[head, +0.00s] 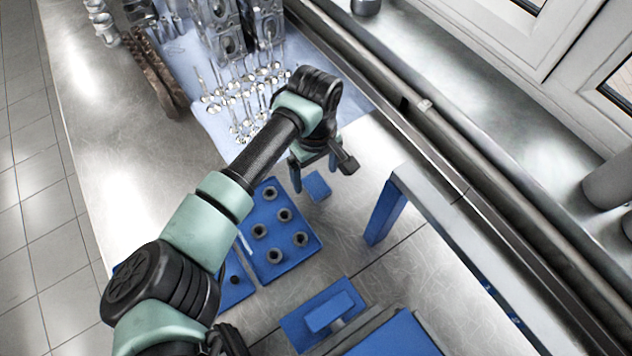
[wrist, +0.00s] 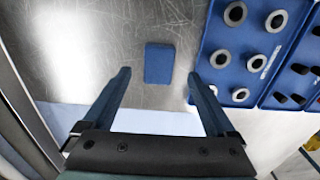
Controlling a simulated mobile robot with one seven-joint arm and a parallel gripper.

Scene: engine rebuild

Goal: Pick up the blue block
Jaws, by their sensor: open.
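The blue block (head: 317,187) is a small flat-topped rectangular piece on the bare metal bench, just right of the blue tray's upper corner in the head view. In the wrist view the blue block (wrist: 159,64) lies ahead of and between the fingertips, apart from both. My gripper (head: 315,172) is close to the block in the head view, its fingers pointing down. In the wrist view my gripper (wrist: 157,75) is open and empty, with one finger either side of the view's middle.
A blue tray (head: 262,216) with several dark-holed rings stands beside the block, right of it in the wrist view (wrist: 203,50). A blue-legged metal frame (head: 385,210) stands to the right. Valves and engine parts lie on a pale blue mat (head: 215,122) behind.

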